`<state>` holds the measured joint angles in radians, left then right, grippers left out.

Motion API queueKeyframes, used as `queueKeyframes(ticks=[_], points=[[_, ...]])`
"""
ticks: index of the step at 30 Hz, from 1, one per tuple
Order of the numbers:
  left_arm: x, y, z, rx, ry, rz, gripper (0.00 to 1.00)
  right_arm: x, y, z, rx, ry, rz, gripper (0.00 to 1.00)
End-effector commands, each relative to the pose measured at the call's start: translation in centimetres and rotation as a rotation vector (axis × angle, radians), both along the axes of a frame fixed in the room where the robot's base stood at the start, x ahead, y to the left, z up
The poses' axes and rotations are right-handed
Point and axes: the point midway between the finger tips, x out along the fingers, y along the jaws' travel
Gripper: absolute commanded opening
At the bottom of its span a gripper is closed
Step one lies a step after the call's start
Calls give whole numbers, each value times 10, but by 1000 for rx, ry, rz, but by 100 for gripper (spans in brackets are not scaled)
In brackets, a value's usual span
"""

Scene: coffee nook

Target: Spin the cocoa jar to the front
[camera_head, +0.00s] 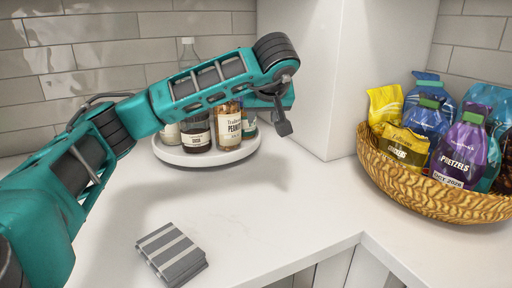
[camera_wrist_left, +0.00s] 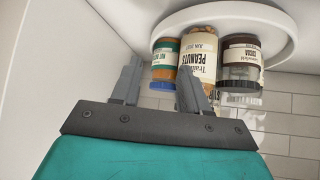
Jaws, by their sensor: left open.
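My left gripper (camera_head: 283,126) is open and empty at the right side of the turntable. In the wrist view its fingers (camera_wrist_left: 158,68) point toward a green-labelled jar (camera_wrist_left: 163,62) and the peanuts jar (camera_wrist_left: 199,52). Contact cannot be told. My right gripper is out of view.
A white cabinet (camera_head: 335,75) rises right of the turntable. A wicker basket (camera_head: 425,196) of snack bags is at the right. A striped grey cloth (camera_head: 171,253) lies in front. The counter between is clear.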

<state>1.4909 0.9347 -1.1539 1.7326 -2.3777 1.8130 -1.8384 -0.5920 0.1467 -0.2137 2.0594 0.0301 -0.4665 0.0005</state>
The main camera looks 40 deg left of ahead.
Motion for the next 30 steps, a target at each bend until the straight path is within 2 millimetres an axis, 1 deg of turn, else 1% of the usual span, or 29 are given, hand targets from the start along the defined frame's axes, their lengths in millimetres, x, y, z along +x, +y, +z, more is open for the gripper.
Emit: queueKeyframes(ticks=[1,5,8,18,22,27,30], points=[[0,0,-6,0,-3,-1,45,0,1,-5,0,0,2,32],[2,2,-11,-2,-1,1,45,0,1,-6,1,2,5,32],[8,8,-19,-2,0,1,45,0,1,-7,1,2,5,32],[43,41,-69,-3,1,1,45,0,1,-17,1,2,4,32],[53,52,-84,-3,1,1,45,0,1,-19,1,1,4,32],[63,60,-95,-3,-1,-1,45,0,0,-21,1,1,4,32],[65,62,-98,-2,-2,-3,45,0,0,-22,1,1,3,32]])
